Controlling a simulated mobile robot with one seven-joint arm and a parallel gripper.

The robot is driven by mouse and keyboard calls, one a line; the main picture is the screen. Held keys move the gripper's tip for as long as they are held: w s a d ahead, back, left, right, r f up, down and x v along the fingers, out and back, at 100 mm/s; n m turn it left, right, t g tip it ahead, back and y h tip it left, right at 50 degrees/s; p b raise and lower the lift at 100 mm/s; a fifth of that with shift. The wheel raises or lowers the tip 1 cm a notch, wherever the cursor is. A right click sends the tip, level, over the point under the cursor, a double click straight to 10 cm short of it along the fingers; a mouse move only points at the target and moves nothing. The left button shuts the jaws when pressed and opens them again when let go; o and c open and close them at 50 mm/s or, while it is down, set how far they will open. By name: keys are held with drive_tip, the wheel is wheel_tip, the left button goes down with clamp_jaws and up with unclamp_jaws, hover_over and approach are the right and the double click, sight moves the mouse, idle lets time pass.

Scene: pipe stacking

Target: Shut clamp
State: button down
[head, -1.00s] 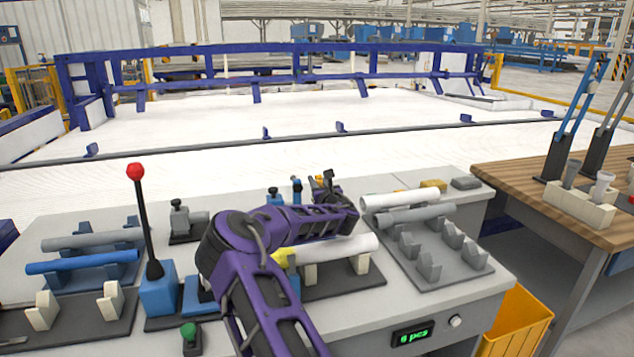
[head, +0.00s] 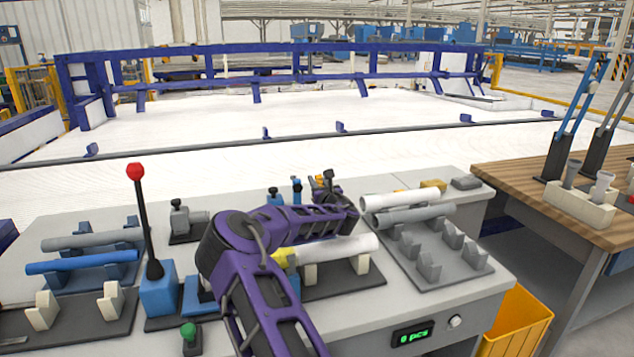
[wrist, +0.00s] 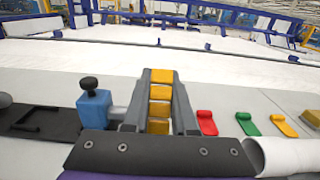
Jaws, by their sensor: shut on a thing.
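A blue clamp block (wrist: 95,108) with a black knob stands just left of my gripper in the wrist view. A short grey rod runs from the block towards the fingers. My gripper (wrist: 158,115), with grey sides and yellow pads, is shut at the rod; the exact contact is hidden. In the head view my gripper (head: 328,188) is beyond my purple arm, at the back of the bench. A blue clamp (head: 297,187) shows just left of it, with another small blue one (head: 274,198) nearby. A grey clamp (head: 181,221) with a black knob stands farther left.
A white pipe with a yellow end (head: 340,249) rests on cream supports beside my arm. A grey rack (head: 430,262) holds a white and a grey pipe at right. A red-knobbed lever (head: 144,220) rises at left. Red, green and yellow tabs (wrist: 247,123) lie right of my gripper.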

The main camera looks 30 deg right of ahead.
idle(0.4)
drive_tip(key=shift+s+a+r+t+b, duration=0.15)
drive_tip(key=shift+s+t+b, duration=0.25)
drive_tip(key=shift+b, duration=0.25)
drive_tip(key=shift+s+r+t+h, duration=0.3)
drive_tip(key=shift+r+t, duration=0.1)
drive_tip(key=shift+r, duration=0.05)
drive_tip(key=c, duration=0.7)
unclamp_jaws()
drive_tip(key=v, duration=1.7)
drive_tip(key=shift+s, duration=0.2)
